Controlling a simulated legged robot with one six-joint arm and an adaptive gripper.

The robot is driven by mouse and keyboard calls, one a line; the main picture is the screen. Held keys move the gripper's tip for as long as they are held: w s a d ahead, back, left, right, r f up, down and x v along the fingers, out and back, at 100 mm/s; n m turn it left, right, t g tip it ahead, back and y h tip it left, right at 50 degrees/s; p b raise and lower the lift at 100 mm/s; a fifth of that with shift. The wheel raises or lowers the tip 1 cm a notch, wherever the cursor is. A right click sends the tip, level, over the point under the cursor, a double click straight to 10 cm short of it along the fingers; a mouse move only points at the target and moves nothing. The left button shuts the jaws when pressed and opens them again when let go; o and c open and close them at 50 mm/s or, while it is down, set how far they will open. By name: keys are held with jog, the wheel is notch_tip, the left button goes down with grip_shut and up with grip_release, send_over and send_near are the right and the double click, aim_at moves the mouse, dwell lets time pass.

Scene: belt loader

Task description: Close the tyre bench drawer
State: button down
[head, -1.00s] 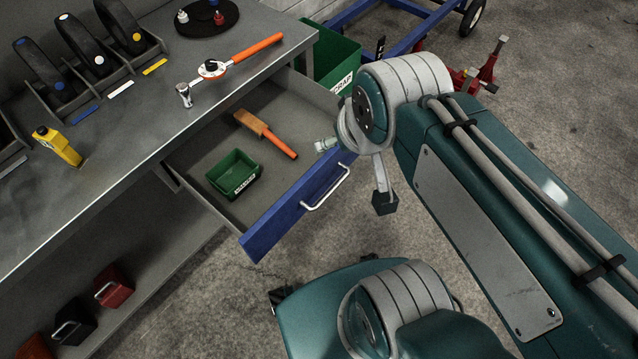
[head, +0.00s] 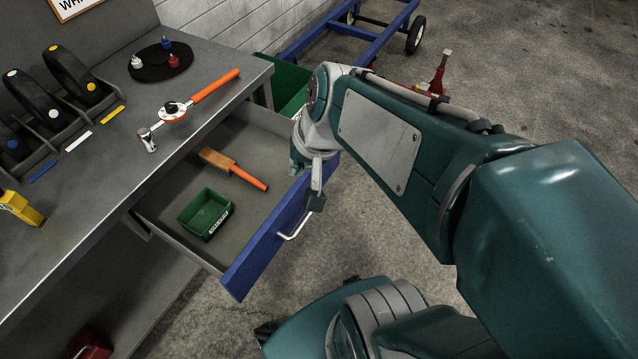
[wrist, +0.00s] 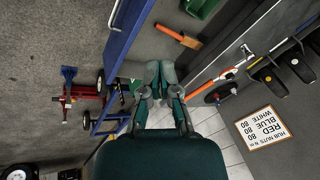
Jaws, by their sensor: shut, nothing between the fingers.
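The tyre bench drawer (head: 237,178) stands open, pulled out from under the grey bench top. Its blue front (head: 262,247) carries a pale bar handle (head: 297,222). In the wrist view, the blue front (wrist: 127,32) and handle (wrist: 113,16) lie at the upper left of the fingers. My gripper (wrist: 160,66) is shut and empty, near the far end of the drawer front.
A green bin (head: 205,213) and an orange-handled brush (head: 236,170) lie in the drawer. A torque wrench (head: 195,97) lies on the bench top (head: 120,150). A green scrap bin (head: 288,88) stands beyond the drawer. Concrete floor lies clear in front of the handle.

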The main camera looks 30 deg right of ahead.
jog(key=w+d+f+m+t+y, duration=0.1)
jog(key=w+d+f+m+y, duration=0.1)
jog(key=w+d+f+m, duration=0.35)
jog(key=w+d+f+m+y, duration=0.25)
jog(key=d+f+m, duration=0.25)
jog(key=f+m, duration=0.25)
jog(key=s+d+f+m+t+h, duration=0.1)
jog(key=d+f+m+t+h, duration=0.15)
jog(key=d+f+m, duration=1.05)
jog(key=n, duration=0.1)
send_near(321, 179)
jog(key=shift+t, duration=0.25)
jog(key=x, duration=0.4)
jog(key=s+f+x, duration=0.1)
jog(key=x, duration=0.1)
jog(key=shift+d, duration=0.15)
jog(key=shift+w+a+r, duration=0.1)
jog(key=shift+w+a, duration=0.3)
jog(key=shift+w, duration=0.15)
